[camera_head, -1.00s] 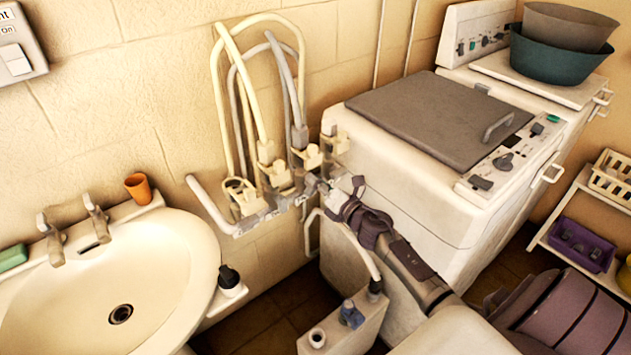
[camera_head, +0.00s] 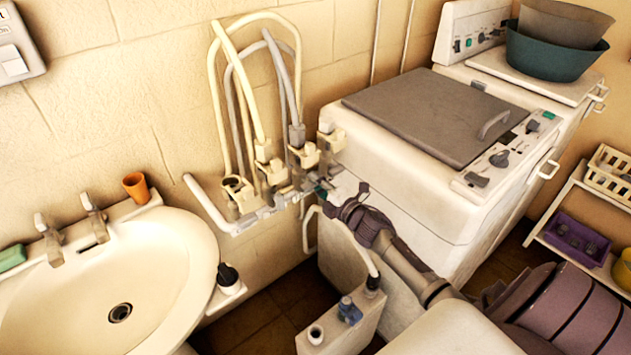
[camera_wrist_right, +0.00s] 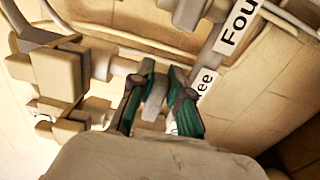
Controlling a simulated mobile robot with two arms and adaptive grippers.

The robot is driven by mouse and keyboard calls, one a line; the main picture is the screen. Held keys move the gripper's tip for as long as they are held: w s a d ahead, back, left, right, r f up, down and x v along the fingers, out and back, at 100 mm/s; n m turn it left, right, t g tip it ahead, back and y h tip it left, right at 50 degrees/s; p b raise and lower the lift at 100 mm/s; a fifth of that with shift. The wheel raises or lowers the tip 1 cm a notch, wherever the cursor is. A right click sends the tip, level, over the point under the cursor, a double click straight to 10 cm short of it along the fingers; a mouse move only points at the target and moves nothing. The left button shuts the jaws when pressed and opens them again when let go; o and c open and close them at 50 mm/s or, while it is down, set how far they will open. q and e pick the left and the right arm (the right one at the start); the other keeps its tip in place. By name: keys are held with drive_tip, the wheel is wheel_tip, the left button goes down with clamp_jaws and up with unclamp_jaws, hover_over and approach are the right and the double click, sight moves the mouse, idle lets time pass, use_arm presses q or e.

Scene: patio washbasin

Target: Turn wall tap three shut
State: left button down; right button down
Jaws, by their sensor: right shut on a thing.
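A row of wall taps on a pale pipe (camera_head: 262,211) runs along the wall, with hoses rising from cream connectors. My right gripper (camera_head: 328,192) is at the right end of this row, in front of the white machine. In the right wrist view its teal-padded fingers (camera_wrist_right: 156,100) are shut on a grey tap handle (camera_wrist_right: 154,98). A partly hidden label ending in "ree" (camera_wrist_right: 206,82) is beside the right finger, and a label reading "Fou" (camera_wrist_right: 238,24) is farther up. The held handle is mostly hidden in the head view. My left gripper is not in view.
A washbasin (camera_head: 165,275) with an orange cup (camera_head: 136,187) is at the left. The white machine (camera_head: 390,175) stands close to the right of the taps. A pale container (camera_head: 343,328) stands below my right arm. Hoses (camera_head: 220,95) arch above the taps.

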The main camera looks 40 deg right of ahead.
drive_tip(key=shift+m, duration=0.3)
drive_tip(key=c, duration=1.1)
unclamp_jaws()
drive_tip(key=s+d, duration=0.1)
drive_tip(key=s, duration=1.1)
